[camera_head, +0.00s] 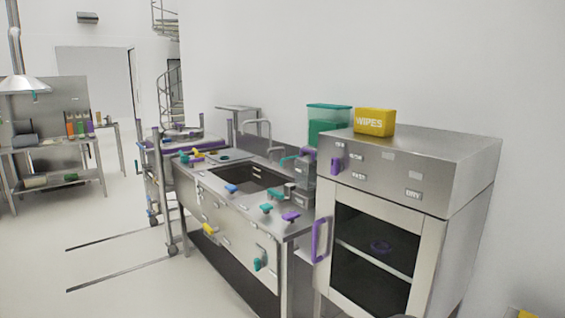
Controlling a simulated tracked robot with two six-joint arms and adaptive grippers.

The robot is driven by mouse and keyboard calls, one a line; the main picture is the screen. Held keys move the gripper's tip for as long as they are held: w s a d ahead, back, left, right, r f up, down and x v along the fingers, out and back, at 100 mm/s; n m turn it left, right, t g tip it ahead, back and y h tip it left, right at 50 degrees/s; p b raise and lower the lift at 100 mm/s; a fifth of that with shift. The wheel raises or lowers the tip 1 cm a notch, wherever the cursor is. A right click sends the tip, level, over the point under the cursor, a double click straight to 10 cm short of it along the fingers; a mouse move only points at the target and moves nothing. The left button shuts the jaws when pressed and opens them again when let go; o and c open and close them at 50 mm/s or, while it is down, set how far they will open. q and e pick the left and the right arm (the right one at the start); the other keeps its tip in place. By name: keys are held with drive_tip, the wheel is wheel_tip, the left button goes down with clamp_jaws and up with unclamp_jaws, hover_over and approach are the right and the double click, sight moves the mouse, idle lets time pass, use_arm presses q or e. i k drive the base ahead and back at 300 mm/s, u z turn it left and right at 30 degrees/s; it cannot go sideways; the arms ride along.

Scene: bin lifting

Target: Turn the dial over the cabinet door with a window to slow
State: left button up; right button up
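The steel cabinet (468,172) stands at the right. Its door (343,212) has a dark window (374,243) and a purple vertical handle (321,240) on the left side. The purple dial (336,165) sits on the upper left of the front panel over this door. Small labels surround the dial. They are too small to read surely, and I cannot tell which one the dial points to. A further label (413,194) at the panel's right seems to read DRY.
A yellow WIPES box (375,122) and a green-filled container (329,123) show at the cabinet's top. A sink counter (237,165) with several coloured knobs adjoins on the left. A wheeled rack (160,185) stands beyond. The floor (130,250) at left is open.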

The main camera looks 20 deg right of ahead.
sight(337, 166)
drive_tip(key=u, duration=0.15)
drive_tip(key=i, duration=1.4)
drive_tip(key=z, duration=0.55)
drive_tip(key=i, duration=0.55)
drive_tip(key=z, duration=0.25)
drive_tip(key=k, duration=0.85)
drive_tip(key=z, duration=0.2)
drive_tip(key=i, duration=0.85)
drive_tip(key=u, duration=0.1)
